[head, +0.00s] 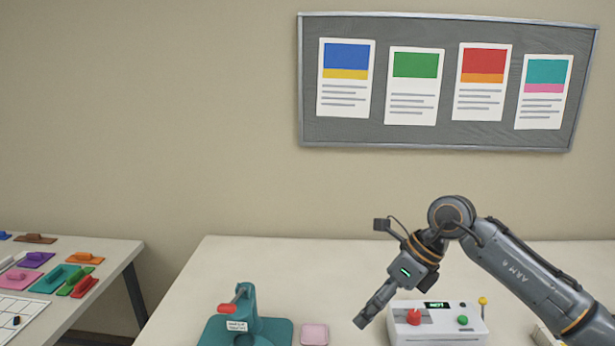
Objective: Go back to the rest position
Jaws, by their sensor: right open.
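My right gripper (367,313) comes in from the right on its grey arm and points down and to the left. It is open and hangs above the table, with nothing seen in it. In the picture it is between a pink square pad (314,334) and a white control box (440,325). The box has a red knob, a green button, a small lit display and a yellow-tipped lever. My left gripper is not in view.
A teal press (246,318) with a red handle stands on the cream table (290,262). A grey board (385,136) with posters hangs on the wall. The table's back left is clear.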

